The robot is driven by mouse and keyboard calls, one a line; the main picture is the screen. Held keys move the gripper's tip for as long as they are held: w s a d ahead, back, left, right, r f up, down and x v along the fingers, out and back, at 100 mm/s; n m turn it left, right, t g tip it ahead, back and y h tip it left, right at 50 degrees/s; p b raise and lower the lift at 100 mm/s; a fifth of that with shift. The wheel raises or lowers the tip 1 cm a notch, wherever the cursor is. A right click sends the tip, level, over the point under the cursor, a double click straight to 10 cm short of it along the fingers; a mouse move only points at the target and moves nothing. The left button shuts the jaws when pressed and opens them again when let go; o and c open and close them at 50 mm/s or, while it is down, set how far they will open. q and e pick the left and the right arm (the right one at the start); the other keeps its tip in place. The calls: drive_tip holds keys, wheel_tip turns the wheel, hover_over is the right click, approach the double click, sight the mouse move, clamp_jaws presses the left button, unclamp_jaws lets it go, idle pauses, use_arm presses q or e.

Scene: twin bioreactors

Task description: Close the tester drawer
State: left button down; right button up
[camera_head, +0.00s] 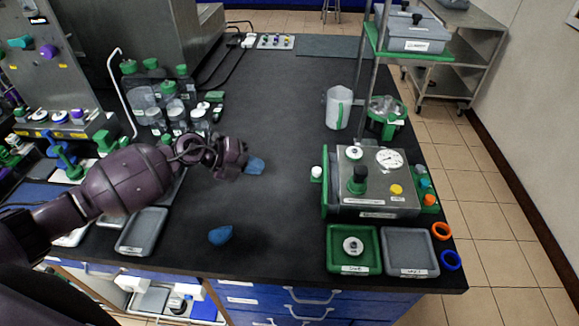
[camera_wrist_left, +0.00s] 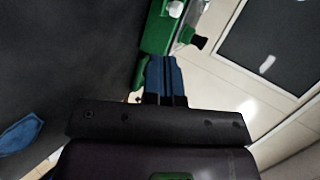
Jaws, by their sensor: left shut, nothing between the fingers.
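The tester (camera_head: 376,207) is a grey box with a gauge, a green-black knob and a yellow button, at the right of the black bench. My right gripper is out of view.
A blue lump (camera_head: 220,235) lies on the bench in front. A green tray (camera_head: 338,261) and grey tray (camera_head: 408,265) sit before the tester. A jug (camera_head: 338,107) stands behind it. Bottles (camera_head: 140,92) crowd the left. The bench middle is clear.

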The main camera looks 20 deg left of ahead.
use_arm(q)
approach(323, 173)
drive_tip(key=f, duration=0.1)
drive_tip(key=w+f, duration=0.1)
drive_tip(key=d+f, duration=0.1)
drive_tip(key=shift+w+f, duration=0.15)
drive_tip(key=shift+w+d, duration=0.35)
drive_tip(key=shift+d, duration=0.35)
drive_tip(key=shift+w, duration=0.1)
drive_tip(key=shift+d, duration=0.1)
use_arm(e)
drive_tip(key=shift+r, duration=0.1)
use_arm(q)
drive_tip(key=shift+d, duration=0.25)
drive_tip(key=d+p, duration=0.2)
drive_tip(key=shift+w+d, duration=0.35)
drive_tip(key=shift+s, duration=0.1)
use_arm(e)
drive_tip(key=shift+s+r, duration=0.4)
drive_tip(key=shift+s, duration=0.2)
